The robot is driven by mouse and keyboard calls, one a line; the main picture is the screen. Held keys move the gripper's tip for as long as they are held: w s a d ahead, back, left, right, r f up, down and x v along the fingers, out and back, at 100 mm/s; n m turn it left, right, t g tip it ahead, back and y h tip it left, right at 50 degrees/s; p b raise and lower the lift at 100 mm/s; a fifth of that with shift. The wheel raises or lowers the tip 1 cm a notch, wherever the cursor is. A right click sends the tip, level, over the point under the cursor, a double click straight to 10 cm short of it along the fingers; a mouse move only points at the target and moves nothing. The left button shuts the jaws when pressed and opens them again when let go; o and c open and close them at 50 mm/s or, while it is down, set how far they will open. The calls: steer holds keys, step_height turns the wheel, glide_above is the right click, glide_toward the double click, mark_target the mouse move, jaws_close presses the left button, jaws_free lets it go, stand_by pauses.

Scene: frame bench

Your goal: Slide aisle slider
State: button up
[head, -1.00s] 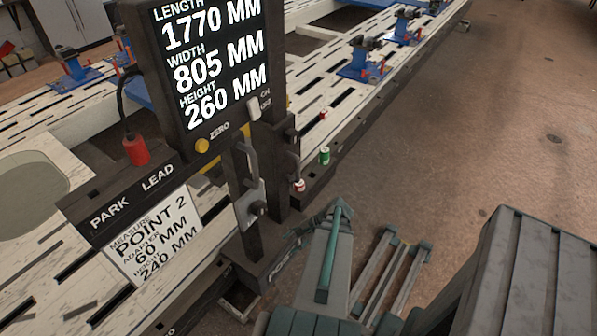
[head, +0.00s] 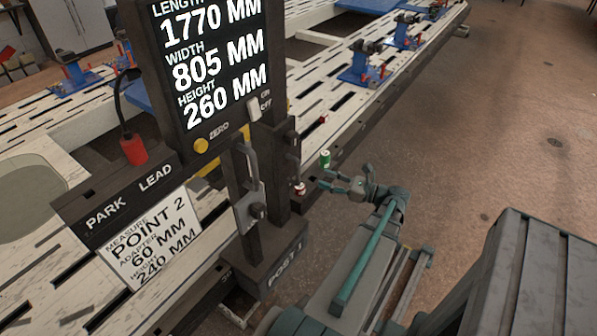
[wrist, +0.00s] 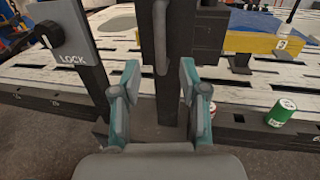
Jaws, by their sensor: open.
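A dark upright post (head: 277,165) stands on a base marked POST 1 at the bench edge. In the wrist view a vertical bar handle (wrist: 160,38) on dark upright parts is straight ahead. A grey plate marked LOCK (wrist: 76,45) with a black knob (wrist: 48,34) is left of it. In the head view a grey plate with a knob (head: 257,211) and a dark handle (head: 253,163) show on the post side. My gripper (head: 326,181) is right of the post, its fingers towards it. In the wrist view my gripper (wrist: 159,78) is open and empty, apart from the handle.
A screen (head: 212,70) shows 1770, 805 and 260 mm. A sign (head: 155,238) reads POINT 2, 60 mm adapter, 240 mm. A green-and-white can (wrist: 281,112) stands right of my fingers. A red-and-white can (head: 300,188) is by the post. The aisle floor (head: 490,150) is clear.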

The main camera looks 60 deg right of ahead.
mark_target(298, 181)
steer(key=x, duration=1)
steer(key=shift+w, duration=0.3)
jaws_close()
